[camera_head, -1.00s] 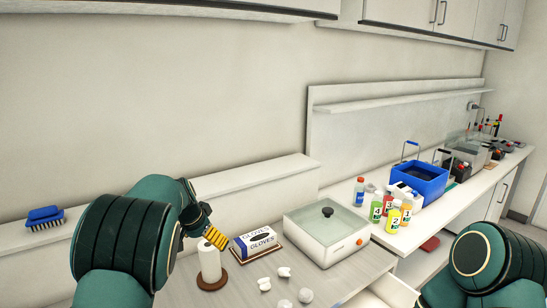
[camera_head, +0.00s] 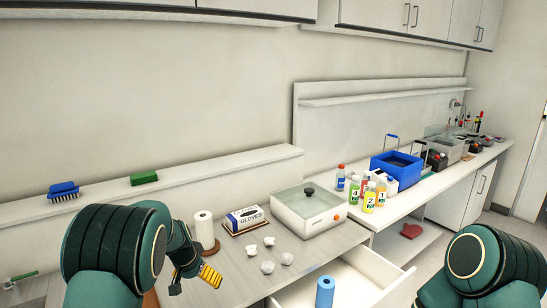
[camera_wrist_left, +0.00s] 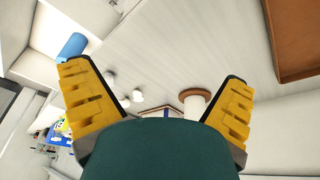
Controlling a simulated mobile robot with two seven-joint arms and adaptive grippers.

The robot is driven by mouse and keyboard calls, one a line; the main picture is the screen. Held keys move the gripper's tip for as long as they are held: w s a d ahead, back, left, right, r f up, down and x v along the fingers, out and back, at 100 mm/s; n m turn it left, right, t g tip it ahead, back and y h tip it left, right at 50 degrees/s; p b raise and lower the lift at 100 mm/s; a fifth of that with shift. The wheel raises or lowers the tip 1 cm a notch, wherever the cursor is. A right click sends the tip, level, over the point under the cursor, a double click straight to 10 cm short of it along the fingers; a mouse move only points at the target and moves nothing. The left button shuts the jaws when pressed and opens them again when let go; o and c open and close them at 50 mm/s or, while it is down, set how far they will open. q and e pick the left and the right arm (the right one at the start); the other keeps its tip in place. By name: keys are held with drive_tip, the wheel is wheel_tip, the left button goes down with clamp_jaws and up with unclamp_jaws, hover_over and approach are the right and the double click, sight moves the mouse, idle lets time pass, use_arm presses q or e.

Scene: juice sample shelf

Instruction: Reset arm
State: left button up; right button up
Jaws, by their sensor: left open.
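My left arm (camera_head: 115,250) comes in from the lower left in the head view. Its yellow-fingered gripper (camera_head: 210,277) hangs over the front part of the bench, below the paper towel roll (camera_head: 204,230). In the left wrist view the two fingers are spread wide with nothing between them, so the left gripper (camera_wrist_left: 160,85) is open and empty. My right arm (camera_head: 478,268) shows only as an upper part at the lower right; its gripper is out of the picture.
A glove box (camera_head: 245,219), several crumpled white pieces (camera_head: 267,267) and a lidded white bath (camera_head: 309,212) sit on the bench. A blue roll (camera_head: 325,291) stands in an open drawer (camera_head: 375,285). Numbered bottles (camera_head: 369,197) and a blue tub (camera_head: 396,168) are further right.

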use_arm(q)
drive_tip(key=shift+n+g, duration=0.3)
drive_tip(key=shift+n, duration=0.2)
drive_tip(key=f, duration=0.2)
drive_tip(key=s+f, duration=0.1)
drive_tip(key=f, duration=0.1)
drive_tip(key=s+f+b, duration=0.1)
drive_tip(key=f, duration=0.2)
drive_tip(key=shift+s+a, duration=0.15)
drive_tip(key=shift+a, duration=0.2)
drive_tip(key=s+d+f+n+b, duration=0.2)
drive_tip(key=s+d+f+b, duration=0.1)
drive_tip(key=s+f, duration=0.9)
drive_tip(key=s+d+f+n+h+b, duration=0.1)
drive_tip(key=s+d+f+b, duration=0.1)
drive_tip(key=s, duration=0.5)
drive_tip(key=s+d+f+n+h+b, duration=0.1)
drive_tip(key=s+d+f, duration=0.3)
drive_tip(key=s+d, duration=0.3)
drive_tip(key=shift+s+f+g+h+b, duration=0.3)
drive_tip(key=shift+s+b, duration=0.1)
drive_tip(key=shift+s, duration=0.1)
use_arm(e)
wheel_tip(320, 180, down, 9)
drive_tip(key=shift+a, duration=0.3)
drive_tip(key=shift+f, duration=0.1)
